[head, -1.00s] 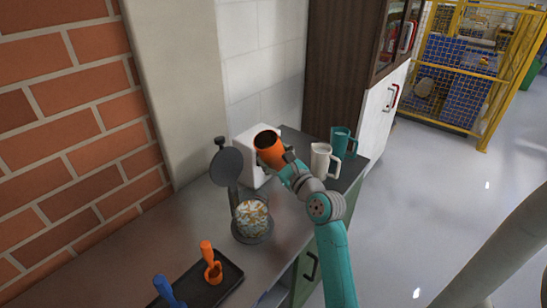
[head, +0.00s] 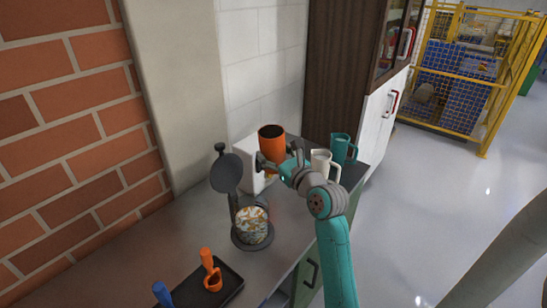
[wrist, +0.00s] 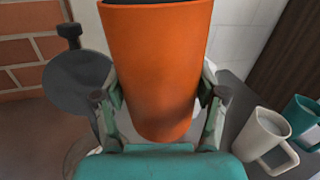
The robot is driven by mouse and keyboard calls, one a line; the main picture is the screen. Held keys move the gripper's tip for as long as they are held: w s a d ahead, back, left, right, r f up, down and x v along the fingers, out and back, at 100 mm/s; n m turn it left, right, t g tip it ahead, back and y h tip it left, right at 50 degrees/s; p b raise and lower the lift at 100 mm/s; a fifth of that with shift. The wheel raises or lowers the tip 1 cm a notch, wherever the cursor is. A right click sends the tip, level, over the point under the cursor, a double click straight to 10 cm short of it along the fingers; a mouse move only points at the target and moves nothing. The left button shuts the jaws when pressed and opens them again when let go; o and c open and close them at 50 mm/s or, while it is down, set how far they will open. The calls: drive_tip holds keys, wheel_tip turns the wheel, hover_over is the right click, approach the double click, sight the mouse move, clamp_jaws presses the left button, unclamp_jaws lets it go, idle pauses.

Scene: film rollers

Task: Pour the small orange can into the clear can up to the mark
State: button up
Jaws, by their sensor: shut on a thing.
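My gripper (head: 281,160) is shut on the orange can (head: 271,145), one finger on each side. The can is close to upright, its dark open mouth facing up, above the counter; its contents cannot be made out. In the wrist view the orange can (wrist: 158,65) fills the middle between my fingers. Lower left of it in the head view, a round vessel with a dark grey base (head: 252,238) holds a patterned, multicoloured mass. I cannot tell whether this is the clear can, and no mark is visible. A dark grey round lid (head: 227,172) stands raised beside it.
A white box (head: 246,150) stands behind the orange can. A white mug (head: 321,163) and a teal mug (head: 340,148) stand to the right. A black tray (head: 228,288) with an orange scoop (head: 211,272) and a blue one lies in front. A brick wall borders the left.

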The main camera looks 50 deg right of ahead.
sight(280, 145)
drive_tip(key=shift+r+m, duration=0.6)
drive_tip(key=shift+r, duration=1.4)
